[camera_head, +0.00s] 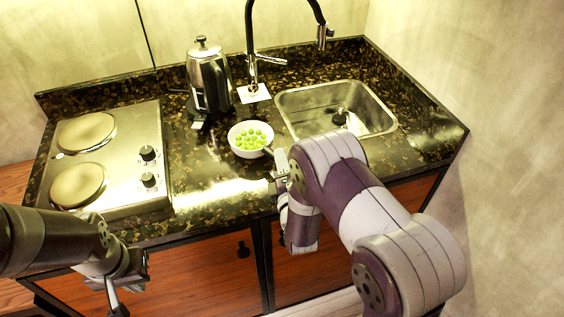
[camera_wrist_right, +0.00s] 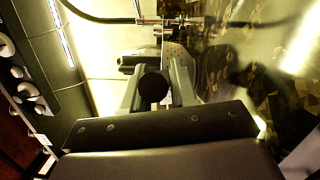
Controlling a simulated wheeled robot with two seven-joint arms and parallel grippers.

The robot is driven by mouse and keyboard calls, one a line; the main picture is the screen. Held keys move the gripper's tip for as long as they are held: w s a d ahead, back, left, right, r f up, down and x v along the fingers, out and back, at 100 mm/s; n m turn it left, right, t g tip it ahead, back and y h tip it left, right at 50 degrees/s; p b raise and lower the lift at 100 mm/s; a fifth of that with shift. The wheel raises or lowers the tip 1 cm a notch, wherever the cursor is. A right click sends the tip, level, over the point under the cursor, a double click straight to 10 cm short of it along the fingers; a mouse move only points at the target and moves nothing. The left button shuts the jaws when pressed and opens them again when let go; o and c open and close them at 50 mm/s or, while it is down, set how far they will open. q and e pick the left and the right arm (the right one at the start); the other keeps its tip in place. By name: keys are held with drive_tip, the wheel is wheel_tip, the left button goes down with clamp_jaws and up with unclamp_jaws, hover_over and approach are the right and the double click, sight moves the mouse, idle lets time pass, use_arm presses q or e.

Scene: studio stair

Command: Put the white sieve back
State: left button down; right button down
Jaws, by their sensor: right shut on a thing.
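The white sieve (camera_head: 238,147) appears as a round white bowl holding several green balls, over the middle of the counter. I cannot tell whether it touches the counter. My right gripper (camera_head: 277,180) is at its near right side. In the right wrist view, its fingers (camera_wrist_right: 156,92) are shut around a dark round end (camera_wrist_right: 152,86), which looks like the sieve's handle. Part of a pale, dotted surface shows behind it. My left gripper (camera_head: 118,284) hangs at the lower left, in front of the cabinet, away from the sieve. Its finger opening is unclear.
A two-plate hob (camera_head: 116,158) covers the left of the counter (camera_head: 211,222). A steel kettle (camera_head: 209,80) stands behind the sieve. The sink (camera_head: 348,132) is to the right, and a black tap (camera_head: 249,45) rises at the back. The front middle of the counter is clear.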

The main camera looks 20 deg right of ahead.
drive_tip(key=c, duration=1.3)
unclamp_jaws()
drive_tip(key=shift+s+f, duration=0.1)
drive_tip(key=shift+f, duration=0.05)
drive_tip(key=o, duration=0.4)
drive_tip(key=shift+r, duration=0.35)
drive_tip(key=s, duration=0.8)
drive_tip(key=s+a+b, duration=0.1)
drive_tip(key=s, duration=0.3)
drive_tip(key=shift+f, duration=0.4)
